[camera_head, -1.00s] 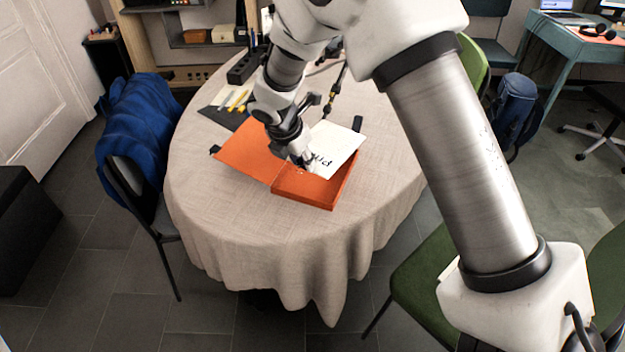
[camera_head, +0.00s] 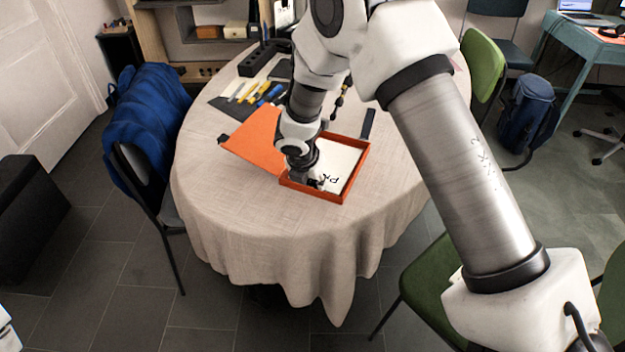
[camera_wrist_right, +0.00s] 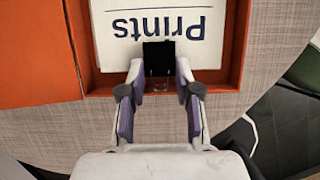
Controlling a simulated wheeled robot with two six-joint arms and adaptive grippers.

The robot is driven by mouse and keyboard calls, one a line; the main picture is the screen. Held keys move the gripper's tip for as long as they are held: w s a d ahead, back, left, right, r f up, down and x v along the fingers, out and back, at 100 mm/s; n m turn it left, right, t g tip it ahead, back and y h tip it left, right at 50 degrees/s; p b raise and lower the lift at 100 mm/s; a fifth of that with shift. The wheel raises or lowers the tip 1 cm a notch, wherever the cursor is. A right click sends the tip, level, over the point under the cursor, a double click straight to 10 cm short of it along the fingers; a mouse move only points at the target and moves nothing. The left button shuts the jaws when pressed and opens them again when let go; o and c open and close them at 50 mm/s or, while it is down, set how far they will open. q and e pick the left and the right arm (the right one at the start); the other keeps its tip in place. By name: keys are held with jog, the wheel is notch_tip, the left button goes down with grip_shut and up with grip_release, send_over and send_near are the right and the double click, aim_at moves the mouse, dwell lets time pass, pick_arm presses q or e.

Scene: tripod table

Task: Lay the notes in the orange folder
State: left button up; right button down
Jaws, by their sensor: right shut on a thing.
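The orange folder (camera_head: 258,140) lies open on the table, its flat cover to the left and its shallow walled tray to the right. The notes (camera_head: 343,160), a white sheet marked "Prints", lie inside the tray walls; they also show in the right wrist view (camera_wrist_right: 115,45). My right gripper (camera_head: 317,184) is at the tray's near side, shut on the near edge of the notes at a black piece (camera_wrist_right: 158,57) between the fingertips. The arm hides the left part of the tray in the head view. My left gripper is out of view.
On the round cloth-covered table (camera_head: 225,185), a dark mat with pens (camera_head: 245,95) and a black organizer (camera_head: 262,55) stand behind the folder. A dark strip (camera_head: 368,124) lies behind right. The near tabletop is clear. Chairs surround the table.

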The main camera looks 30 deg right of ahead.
jog(key=c, duration=0.8)
grip_release()
jog(key=p+v, duration=0.4)
jog(key=v, duration=0.8)
jog(key=shift+r, duration=0.1)
